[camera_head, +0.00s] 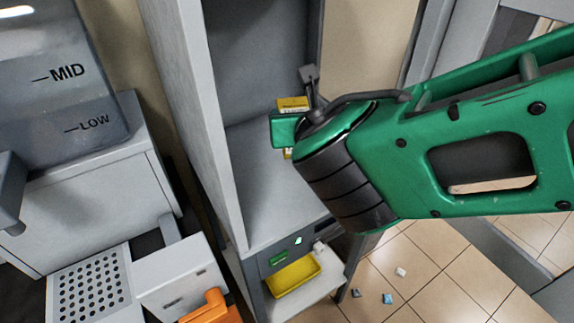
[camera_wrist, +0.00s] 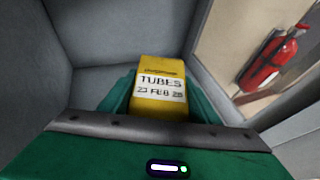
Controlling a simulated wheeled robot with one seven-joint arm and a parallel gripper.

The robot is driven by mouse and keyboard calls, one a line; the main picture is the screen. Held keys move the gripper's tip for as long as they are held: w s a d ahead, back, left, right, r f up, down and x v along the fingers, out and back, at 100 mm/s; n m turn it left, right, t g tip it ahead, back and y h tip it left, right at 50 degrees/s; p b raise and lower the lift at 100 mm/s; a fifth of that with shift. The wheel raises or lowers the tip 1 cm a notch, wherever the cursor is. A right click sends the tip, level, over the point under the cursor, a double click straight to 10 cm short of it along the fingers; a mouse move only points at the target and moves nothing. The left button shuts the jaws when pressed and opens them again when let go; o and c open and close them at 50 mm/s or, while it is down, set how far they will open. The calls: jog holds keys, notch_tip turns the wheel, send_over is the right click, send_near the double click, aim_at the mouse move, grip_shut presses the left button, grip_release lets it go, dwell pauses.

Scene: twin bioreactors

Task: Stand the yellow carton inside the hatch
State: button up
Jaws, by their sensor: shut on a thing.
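The yellow carton (camera_wrist: 160,86) has a white label reading "TUBES 23 FEB 28" in the wrist view. My gripper (camera_wrist: 160,100) is shut on it, with a green finger on each side. In the head view the carton (camera_head: 293,104) shows only in part, behind my green gripper (camera_head: 288,130) and arm. The hatch (camera_head: 275,170) is a grey open-fronted compartment with a flat floor. The carton is at or within its opening, towards the right side. I cannot tell whether the carton's base touches the hatch floor, since my gripper hides it.
Grey hatch walls (camera_head: 190,90) stand close on the left. A yellow tray (camera_head: 293,275) sits on a shelf below. Small bits (camera_head: 388,298) lie on the tiled floor. A tank marked MID and LOW (camera_head: 60,90) stands at left. A red extinguisher (camera_wrist: 268,60) hangs beyond the opening.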

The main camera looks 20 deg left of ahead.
jog(key=shift+w+d, duration=0.1)
jog(key=shift+w, duration=0.1)
jog(key=shift+s, duration=0.15)
jog(key=shift+a+f, duration=0.2)
jog(key=shift+f, duration=4.8)
jog(key=o, duration=1.2)
jog(key=shift+f, duration=0.1)
jog(key=shift+c, duration=0.2)
